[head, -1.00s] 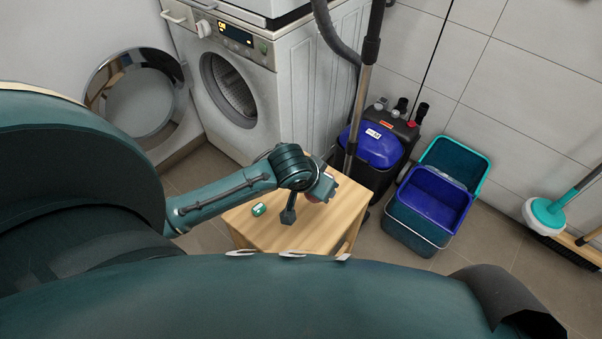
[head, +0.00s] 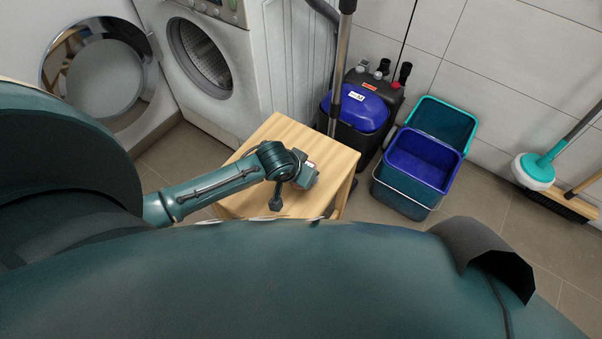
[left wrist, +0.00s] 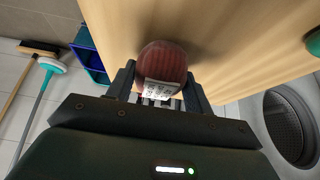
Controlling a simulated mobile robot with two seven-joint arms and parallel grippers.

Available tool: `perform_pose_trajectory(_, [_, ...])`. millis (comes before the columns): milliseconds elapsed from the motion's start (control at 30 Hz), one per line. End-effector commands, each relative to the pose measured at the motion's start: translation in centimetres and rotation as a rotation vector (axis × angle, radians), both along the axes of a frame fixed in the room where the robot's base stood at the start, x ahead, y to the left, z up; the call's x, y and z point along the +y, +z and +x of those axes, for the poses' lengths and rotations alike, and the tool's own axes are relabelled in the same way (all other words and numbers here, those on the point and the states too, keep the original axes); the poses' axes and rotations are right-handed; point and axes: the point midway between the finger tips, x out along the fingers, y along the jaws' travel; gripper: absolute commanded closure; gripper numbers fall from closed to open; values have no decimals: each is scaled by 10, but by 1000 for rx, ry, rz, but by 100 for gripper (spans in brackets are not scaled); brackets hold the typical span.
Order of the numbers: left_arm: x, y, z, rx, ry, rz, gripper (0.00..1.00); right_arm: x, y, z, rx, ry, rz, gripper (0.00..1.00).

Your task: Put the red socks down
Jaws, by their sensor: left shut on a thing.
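My left gripper (left wrist: 160,92) is shut on the red socks (left wrist: 162,62), a dark red rounded bundle with a white printed label. The fingers hold it on both sides. It is over the wooden table top (left wrist: 240,25), with a shadow close beside it; I cannot tell whether it touches the wood. In the head view my left gripper (head: 305,175) is over the wooden table (head: 325,147), and its body hides most of the socks. My right gripper is not in view.
The dryer's open drum (head: 200,58) is behind the table. A blue-lidded vacuum (head: 355,110) and blue bucket (head: 425,165) stand right of it. The table's back right top is clear.

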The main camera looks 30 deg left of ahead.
Motion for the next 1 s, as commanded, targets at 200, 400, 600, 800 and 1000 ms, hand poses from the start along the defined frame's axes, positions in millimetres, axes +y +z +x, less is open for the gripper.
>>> perform_pose_trajectory(200, [0,0,1,-2,-1,-1,71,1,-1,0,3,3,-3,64])
perform_pose_trajectory(400, [0,-3,0,-1,0,-1,45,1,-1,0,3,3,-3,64])
perform_pose_trajectory(600, [0,-3,0,-1,0,-1,28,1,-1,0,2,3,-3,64])
perform_pose_trajectory(800, [0,-3,0,-1,0,-1,27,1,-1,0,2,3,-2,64])
perform_pose_trajectory(1000, [0,9,-4,-1,-1,-1,27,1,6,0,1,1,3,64])
